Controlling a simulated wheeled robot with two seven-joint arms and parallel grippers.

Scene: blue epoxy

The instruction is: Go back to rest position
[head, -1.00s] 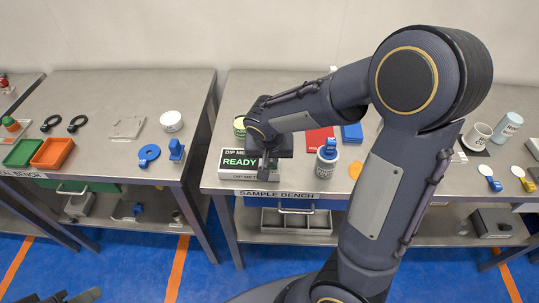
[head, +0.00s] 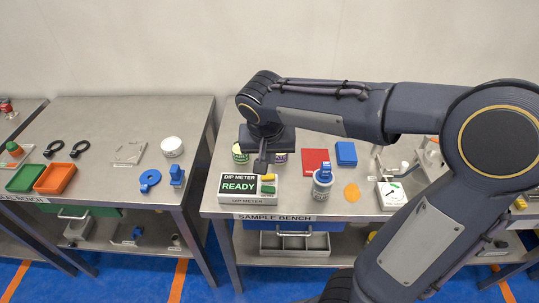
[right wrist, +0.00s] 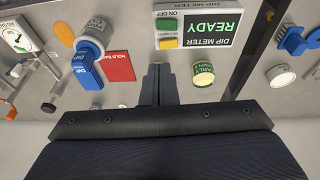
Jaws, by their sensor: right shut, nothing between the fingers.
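My right gripper (head: 261,165) is shut and empty, pointing down over the sample bench (head: 222,205). Its closed fingers also show in the right wrist view (right wrist: 158,82). They are close to the back of the dip meter (head: 238,186), whose screen reads READY; a green and a yellow button are beside the screen. I cannot tell the exact height of the fingertips. My left gripper is not in view.
Behind the dip meter stand a green-labelled jar (head: 240,154) and a purple-labelled one. To the right are a blue-topped container (head: 322,184), a red card (head: 315,160), a blue block (head: 346,153) and a white dial device (head: 391,194). A gap separates the left bench (head: 100,120).

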